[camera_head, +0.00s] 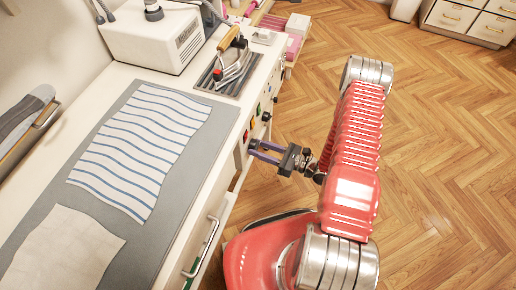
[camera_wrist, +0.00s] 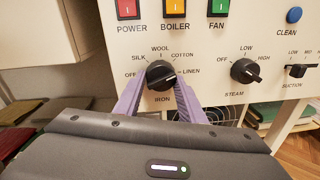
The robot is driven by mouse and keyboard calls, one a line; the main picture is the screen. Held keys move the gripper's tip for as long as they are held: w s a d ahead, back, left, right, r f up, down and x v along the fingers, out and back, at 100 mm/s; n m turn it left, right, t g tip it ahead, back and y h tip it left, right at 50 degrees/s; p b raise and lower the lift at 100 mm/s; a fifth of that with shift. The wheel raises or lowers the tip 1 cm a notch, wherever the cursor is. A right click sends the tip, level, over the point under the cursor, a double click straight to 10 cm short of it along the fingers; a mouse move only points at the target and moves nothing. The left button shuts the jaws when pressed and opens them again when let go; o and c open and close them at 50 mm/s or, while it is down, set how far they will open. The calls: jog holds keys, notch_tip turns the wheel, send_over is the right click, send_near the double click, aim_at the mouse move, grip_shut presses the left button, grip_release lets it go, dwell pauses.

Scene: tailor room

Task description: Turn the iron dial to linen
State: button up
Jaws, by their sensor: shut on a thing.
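The iron dial (camera_wrist: 160,75) is a black round knob on the white control panel, with OFF, SILK, WOOL, COTTON and LINEN marked around it and IRON below. Its raised bar slants, with one end on the right side towards LINEN; I cannot tell the exact setting. My gripper (camera_wrist: 158,86) has its two purple fingers on the left and right sides of this dial, shut on it. In the head view my gripper (camera_head: 254,149) reaches the front panel of the worktable; the dial is hidden there.
The steam dial (camera_wrist: 245,71) and suction switch (camera_wrist: 298,70) lie to the right. Red, orange and green buttons sit above, with a blue clean button (camera_wrist: 294,15). An iron (camera_head: 234,68) rests on the worktable near a striped cloth (camera_head: 143,145). The floor at right is clear.

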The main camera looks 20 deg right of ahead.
jog(key=m, duration=0.5)
jog(key=shift+w+d+r, duration=0.1)
jog(key=shift+w+d, duration=0.05)
jog(key=shift+d, duration=0.05)
dwell(0.4)
jog(key=o, duration=0.8)
jog(key=shift+c, duration=0.2)
jog(key=shift+o, duration=1.4)
jog(key=shift+a, duration=0.15)
jog(key=v, duration=1.4)
jog(key=shift+w, duration=0.15)
